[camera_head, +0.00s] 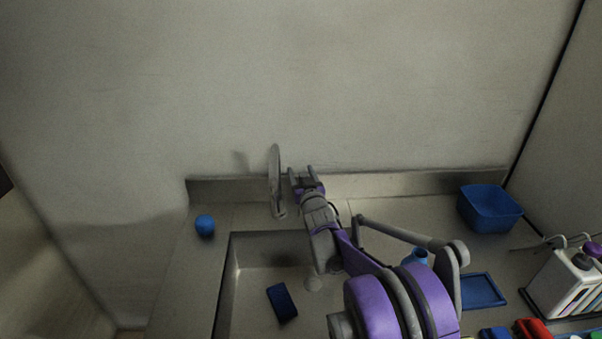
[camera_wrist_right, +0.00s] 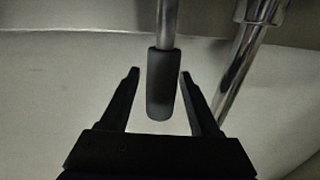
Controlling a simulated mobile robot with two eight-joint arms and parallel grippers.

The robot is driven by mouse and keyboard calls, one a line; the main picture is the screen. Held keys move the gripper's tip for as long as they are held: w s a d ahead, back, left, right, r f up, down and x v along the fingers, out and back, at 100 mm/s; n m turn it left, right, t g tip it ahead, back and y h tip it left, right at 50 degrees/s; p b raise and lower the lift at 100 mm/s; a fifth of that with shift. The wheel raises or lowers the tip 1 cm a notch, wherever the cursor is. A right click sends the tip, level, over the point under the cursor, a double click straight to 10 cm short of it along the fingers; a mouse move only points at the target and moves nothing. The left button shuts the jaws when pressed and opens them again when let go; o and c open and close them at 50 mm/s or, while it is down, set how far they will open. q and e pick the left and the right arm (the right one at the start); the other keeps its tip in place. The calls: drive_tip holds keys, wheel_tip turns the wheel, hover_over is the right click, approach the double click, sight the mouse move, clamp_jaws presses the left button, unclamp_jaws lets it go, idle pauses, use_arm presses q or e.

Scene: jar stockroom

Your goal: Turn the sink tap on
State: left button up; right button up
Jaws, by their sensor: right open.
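The sink tap (camera_head: 276,180) rises at the back edge of the sink in the head view. In the right wrist view its chrome pipe (camera_wrist_right: 243,70) runs down at the right. A lever with a dark grip (camera_wrist_right: 161,85) hangs between the fingers of my right gripper (camera_wrist_right: 158,98). The fingers are open, with a gap showing on each side of the grip. In the head view my right gripper (camera_head: 304,178) is just right of the tap. My left gripper is not in view.
The sink basin (camera_head: 250,247) holds a dark blue block (camera_head: 282,302). A blue ball (camera_head: 205,226) sits on the counter at left. A blue bin (camera_head: 489,208), a blue tray (camera_head: 482,290) and a blue cup (camera_head: 416,257) are at right. The wall is close behind the tap.

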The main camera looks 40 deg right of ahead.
clamp_jaws()
idle(0.4)
idle(1.1)
